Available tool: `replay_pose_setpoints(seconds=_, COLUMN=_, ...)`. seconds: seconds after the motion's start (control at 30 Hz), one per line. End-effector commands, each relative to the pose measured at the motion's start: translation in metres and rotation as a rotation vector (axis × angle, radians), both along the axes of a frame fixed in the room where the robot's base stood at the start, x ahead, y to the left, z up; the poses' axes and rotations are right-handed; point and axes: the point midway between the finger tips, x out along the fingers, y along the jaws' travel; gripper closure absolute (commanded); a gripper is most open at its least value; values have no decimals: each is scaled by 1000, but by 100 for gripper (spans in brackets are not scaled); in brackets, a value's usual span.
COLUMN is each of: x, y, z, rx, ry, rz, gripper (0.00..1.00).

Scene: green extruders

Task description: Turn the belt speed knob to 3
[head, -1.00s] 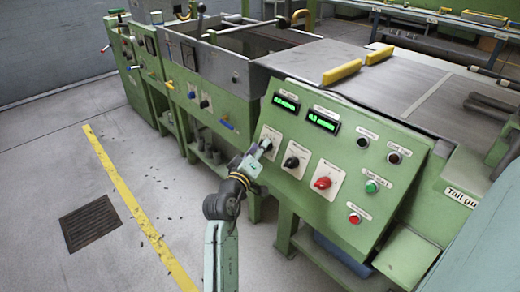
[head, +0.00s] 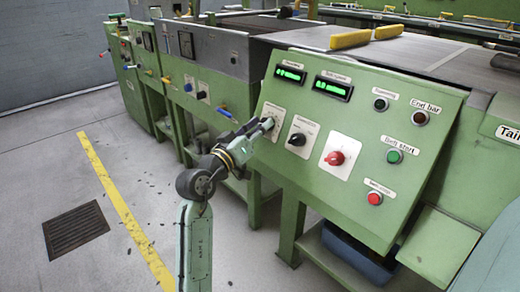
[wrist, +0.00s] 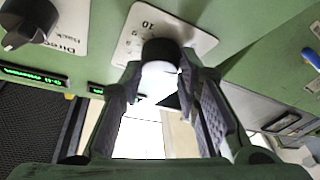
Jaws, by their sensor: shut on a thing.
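The belt speed knob (wrist: 160,50), black with a pale end, sits on a white dial plate (wrist: 197,42) with a number scale in the wrist view; a 10 is readable. My gripper (wrist: 160,78) has one finger on each side of the knob and is shut on it. In the head view my gripper (head: 267,125) reaches the leftmost dial plate (head: 280,113) of the sloped green panel (head: 375,190) and hides most of the knob. I cannot tell which number the knob points to.
Further right are a green button (head: 394,156) and a red button (head: 375,198). Two green-lit displays are above. Floor (head: 130,262) is clear at left.

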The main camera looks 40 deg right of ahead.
Motion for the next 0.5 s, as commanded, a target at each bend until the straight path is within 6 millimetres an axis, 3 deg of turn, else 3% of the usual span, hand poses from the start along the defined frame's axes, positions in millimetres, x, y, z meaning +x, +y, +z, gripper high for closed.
replay_pose_setpoints(seconds=0.03, x=0, y=0, z=-11, rx=2, ry=-43, rz=-18, gripper=98)
replay_pose_setpoints(seconds=0.5, x=3, y=0, z=-6, rx=35, ry=-444, rz=-181, gripper=98)
